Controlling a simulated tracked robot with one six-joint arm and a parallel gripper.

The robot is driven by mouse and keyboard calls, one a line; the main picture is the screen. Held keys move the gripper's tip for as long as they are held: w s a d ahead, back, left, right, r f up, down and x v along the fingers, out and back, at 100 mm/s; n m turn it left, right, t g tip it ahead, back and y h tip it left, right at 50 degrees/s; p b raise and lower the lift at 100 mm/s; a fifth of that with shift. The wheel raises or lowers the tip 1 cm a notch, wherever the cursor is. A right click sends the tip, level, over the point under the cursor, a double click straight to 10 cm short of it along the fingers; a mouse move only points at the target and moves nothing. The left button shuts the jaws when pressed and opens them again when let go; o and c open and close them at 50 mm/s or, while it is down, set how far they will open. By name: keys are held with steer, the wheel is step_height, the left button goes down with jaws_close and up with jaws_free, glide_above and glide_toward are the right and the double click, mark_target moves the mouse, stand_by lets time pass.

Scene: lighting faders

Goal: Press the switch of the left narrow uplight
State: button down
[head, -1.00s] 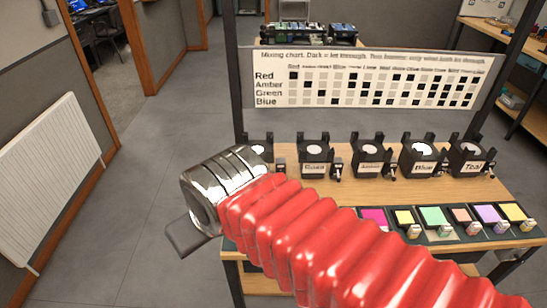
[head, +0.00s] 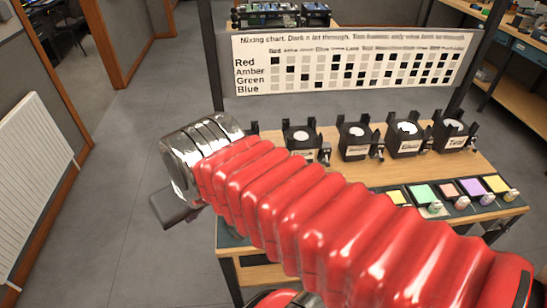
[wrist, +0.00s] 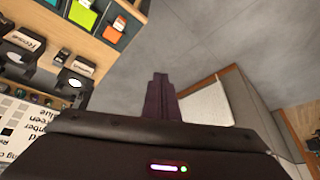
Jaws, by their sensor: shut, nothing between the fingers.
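A row of black open-topped lamps with white discs and name labels stands on the wooden bench. In the head view, the leftmost lamp (head: 254,128) is almost wholly hidden behind my arm. The second lamp (head: 302,138) shows, with a small switch-like part (head: 325,153) at its right side. In the wrist view two lamps show at the left, the end one (wrist: 75,78) and its neighbour (wrist: 22,50). I cannot tell which are narrow. My gripper (head: 175,208) is shut and empty, left of the bench. Its fingers (wrist: 160,92) point over grey floor, apart from the lamps.
A mixing chart (head: 350,62) stands behind the lamps between dark posts. Coloured gel squares (head: 425,193) lie along the bench front, partly hidden by my red arm. A white radiator (head: 32,185) is on the left wall. Floor between radiator and bench is clear.

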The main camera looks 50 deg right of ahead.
steer(key=w+d+f+m+g, duration=0.1)
steer(key=w+d+m, duration=0.45)
steer(key=d, duration=0.35)
steer(key=w+d+m+g, duration=0.1)
steer(key=w+d+m, duration=0.4)
steer(key=d+m, duration=0.25)
steer(key=d+f+m, duration=0.4)
steer(key=d+m, duration=0.1)
steer(key=d, duration=0.7)
steer(key=d+f+m+t+y, duration=0.1)
steer(key=d+f+m, duration=0.4)
steer(key=d, duration=0.7)
steer(key=shift+d+f+m, duration=0.2)
steer(key=shift+d+m, duration=0.15)
steer(key=shift+m, duration=0.35)
steer(key=x, duration=1.4)
steer(key=shift+a, duration=0.15)
